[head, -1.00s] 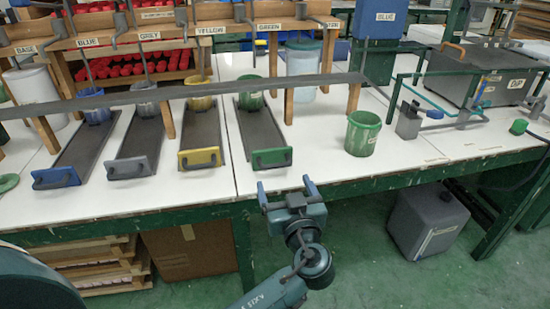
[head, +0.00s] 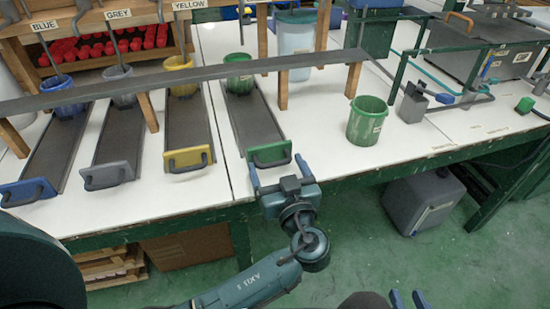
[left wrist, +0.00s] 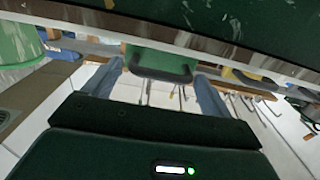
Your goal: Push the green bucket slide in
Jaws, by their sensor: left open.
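The green bucket slide has a green front plate with a dark handle (head: 270,153) near the table's front edge. Its dark track (head: 254,118) runs back to a green bucket (head: 238,75) standing at its far end. My left gripper (head: 277,168) is open just in front of the green plate, its two blue fingers spread about as wide as the plate. In the left wrist view the green plate and handle (left wrist: 160,62) show between the fingers; contact cannot be told. My right gripper (head: 409,299) is at the bottom edge, partly cut off, fingers apart and empty.
Yellow (head: 188,159), grey (head: 107,174) and blue (head: 27,191) slides lie to the left. A loose green bucket (head: 367,121) stands to the right on the white table (head: 320,135). A long dark bar (head: 180,77) crosses above the tracks.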

